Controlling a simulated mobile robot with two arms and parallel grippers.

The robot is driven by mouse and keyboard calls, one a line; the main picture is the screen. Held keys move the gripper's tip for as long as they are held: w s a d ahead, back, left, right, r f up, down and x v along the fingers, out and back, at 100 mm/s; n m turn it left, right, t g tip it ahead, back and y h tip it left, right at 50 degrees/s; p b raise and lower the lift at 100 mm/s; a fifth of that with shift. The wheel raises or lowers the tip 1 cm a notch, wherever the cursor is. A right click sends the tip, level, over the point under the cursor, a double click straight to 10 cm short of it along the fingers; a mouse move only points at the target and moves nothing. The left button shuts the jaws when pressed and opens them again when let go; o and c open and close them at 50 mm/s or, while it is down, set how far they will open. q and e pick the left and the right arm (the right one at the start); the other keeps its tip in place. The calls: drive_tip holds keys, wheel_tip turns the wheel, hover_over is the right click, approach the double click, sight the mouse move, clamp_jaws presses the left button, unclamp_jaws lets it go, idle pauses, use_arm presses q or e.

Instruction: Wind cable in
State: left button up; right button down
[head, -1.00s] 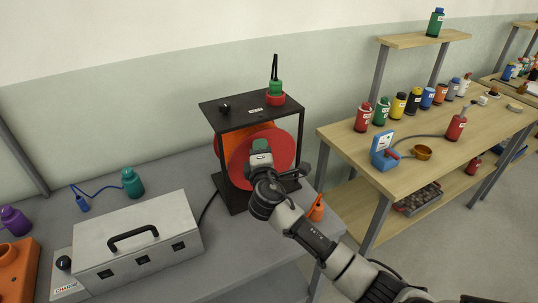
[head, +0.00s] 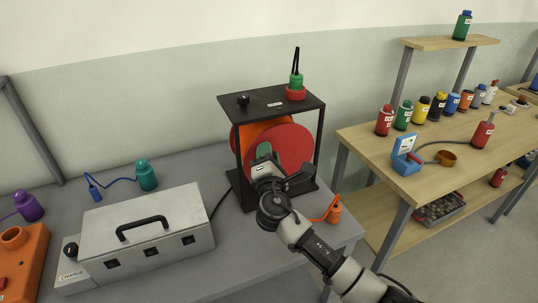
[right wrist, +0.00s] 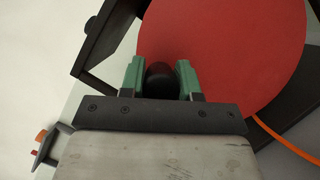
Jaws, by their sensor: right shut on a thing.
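The cable reel has a red disc (head: 293,150) facing me, with orange cable (head: 243,135) behind it, inside a black frame (head: 268,104) on the grey bench. My right gripper (head: 264,153) is at the left part of the disc. In the right wrist view its green fingers (right wrist: 160,80) are shut on a dark rounded knob (right wrist: 159,76) in front of the disc. An orange cable (right wrist: 283,140) runs off at lower right there. An orange cable end (head: 333,210) lies on the bench right of the frame. My left gripper is not in view.
A grey case (head: 150,232) with a black handle stands left of the reel. A teal bottle (head: 147,174) is behind it. A green and red item (head: 296,88) stands on the frame. A wooden table (head: 465,135) with several bottles is at the right.

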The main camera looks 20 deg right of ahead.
drive_tip(key=c, duration=0.8)
unclamp_jaws()
drive_tip(key=b+v, duration=0.1)
drive_tip(key=v, duration=1)
drive_tip(key=shift+b, duration=0.4)
drive_tip(key=shift+w+a, duration=0.1)
drive_tip(key=shift+w, duration=0.05)
